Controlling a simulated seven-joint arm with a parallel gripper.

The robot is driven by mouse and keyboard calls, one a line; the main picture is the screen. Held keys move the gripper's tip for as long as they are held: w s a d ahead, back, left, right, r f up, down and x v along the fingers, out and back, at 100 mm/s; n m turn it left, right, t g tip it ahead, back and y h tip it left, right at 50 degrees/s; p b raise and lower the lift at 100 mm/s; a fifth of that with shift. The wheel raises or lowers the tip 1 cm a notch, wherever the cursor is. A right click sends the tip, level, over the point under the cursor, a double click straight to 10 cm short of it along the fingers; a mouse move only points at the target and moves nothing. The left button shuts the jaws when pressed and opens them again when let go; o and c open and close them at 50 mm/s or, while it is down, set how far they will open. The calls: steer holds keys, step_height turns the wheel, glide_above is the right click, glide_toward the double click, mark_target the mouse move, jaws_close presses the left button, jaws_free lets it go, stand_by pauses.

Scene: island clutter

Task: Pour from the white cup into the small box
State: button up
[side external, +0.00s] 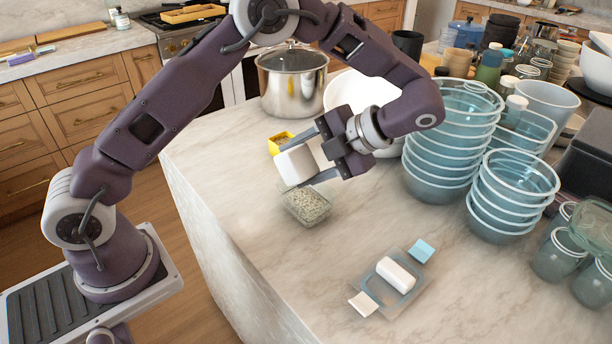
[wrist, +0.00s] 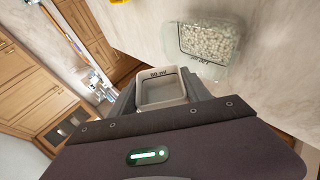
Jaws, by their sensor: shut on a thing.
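The white cup (side external: 295,166) is held in the air by my gripper (side external: 306,162), with one finger on each side. It leans to the left in the side view, above and beside a small clear box (side external: 307,207). No stream of grains shows between cup and box.
A small yellow box (side external: 281,143) and a large steel pot (side external: 291,82) stand behind the cup. Stacked blue bowls (side external: 440,150) are at the right. A clear tray (side external: 372,285) with a white block lies in front. Marble between them is bare.

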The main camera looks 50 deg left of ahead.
mark_target(286, 171)
steer(key=t, duration=0.1)
steer(key=s+n+t, duration=0.1)
steer(key=t, duration=0.1)
steer(key=shift+s+f, duration=0.2)
steer(key=shift+f, duration=0.05)
steer(key=shift+s+f+n+t, duration=0.2)
steer(key=shift+n+t, duration=0.2)
steer(key=shift+t, duration=0.2)
steer(key=shift+s+f+n+t, duration=0.15)
steer(key=shift+n+t, duration=0.25)
steer(key=shift+t, duration=0.2)
steer(key=shift+s+r+n+t, duration=0.3)
steer(key=shift+s+n+t, duration=0.25)
steer(key=shift+t, duration=0.55)
steer(key=shift+s+r+n+t, duration=0.15)
steer(key=shift+n+t, duration=0.1)
steer(key=shift+t, duration=0.25)
steer(key=s+n+t, duration=0.1)
steer(key=s+r+t, duration=0.1)
steer(key=t, duration=0.1)
steer(key=shift+s+r+n, duration=0.15)
steer(key=shift+s+n, duration=0.25)
